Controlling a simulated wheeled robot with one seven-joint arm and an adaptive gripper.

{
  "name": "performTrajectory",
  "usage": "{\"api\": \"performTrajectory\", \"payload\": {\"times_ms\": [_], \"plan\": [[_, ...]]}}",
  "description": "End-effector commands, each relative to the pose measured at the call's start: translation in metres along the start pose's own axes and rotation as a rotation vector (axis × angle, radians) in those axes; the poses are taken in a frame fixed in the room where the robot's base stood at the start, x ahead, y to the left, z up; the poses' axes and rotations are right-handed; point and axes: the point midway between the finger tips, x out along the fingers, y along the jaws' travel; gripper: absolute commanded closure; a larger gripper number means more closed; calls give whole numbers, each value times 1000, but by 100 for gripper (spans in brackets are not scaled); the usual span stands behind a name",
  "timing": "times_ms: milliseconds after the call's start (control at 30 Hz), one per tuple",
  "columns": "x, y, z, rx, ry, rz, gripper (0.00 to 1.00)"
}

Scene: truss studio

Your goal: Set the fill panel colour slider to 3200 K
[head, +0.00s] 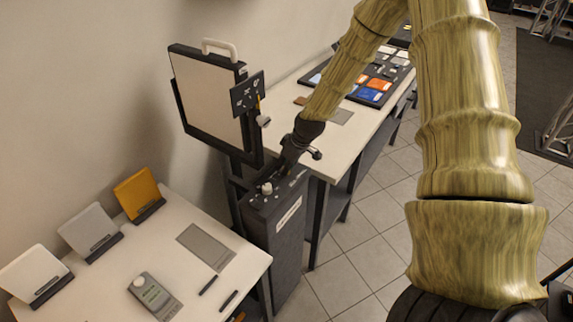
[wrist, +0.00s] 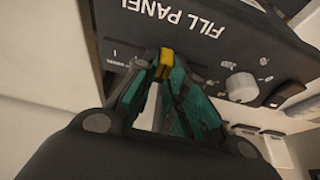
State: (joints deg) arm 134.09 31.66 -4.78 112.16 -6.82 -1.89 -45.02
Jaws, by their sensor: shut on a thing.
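The fill panel control box (head: 278,232) is a dark box with a white label on its side. In the wrist view its dark top face (wrist: 215,40) carries upside-down FILL PANEL lettering. My gripper (wrist: 163,72) has its teal fingers closed on a small yellow slider cap (wrist: 164,58) at this face. The slider's track and scale are mostly hidden by the fingers, so I cannot read its setting. A white round knob (wrist: 241,87) sits to the right of the fingers; it also shows in the head view (head: 266,188). In the head view my gripper (head: 284,168) reaches the back of the box top.
The pale light panel (head: 207,95) with a small dark sign (head: 247,93) stands behind the box. A white table (head: 190,215) with orange, grey and white cards is at left. Another bench (head: 290,125) with coloured pieces stands behind. Tiled floor is open at right.

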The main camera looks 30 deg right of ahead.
Motion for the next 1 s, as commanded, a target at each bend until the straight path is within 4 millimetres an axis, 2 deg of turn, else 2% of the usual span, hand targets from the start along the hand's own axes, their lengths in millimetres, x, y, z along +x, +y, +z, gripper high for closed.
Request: {"api": "performTrajectory", "payload": {"times_ms": [133,300,633,667,767,1000], "plan": [[2,-26,1,-4,-2,-2,100],[1,-44,0,-2,0,-1,100],[0,-49,0,-2,-1,-4,100],[1,-49,0,-2,-1,-4,84],[0,-48,0,-1,-1,-4,66],[0,-47,0,0,0,-2,64]]}}
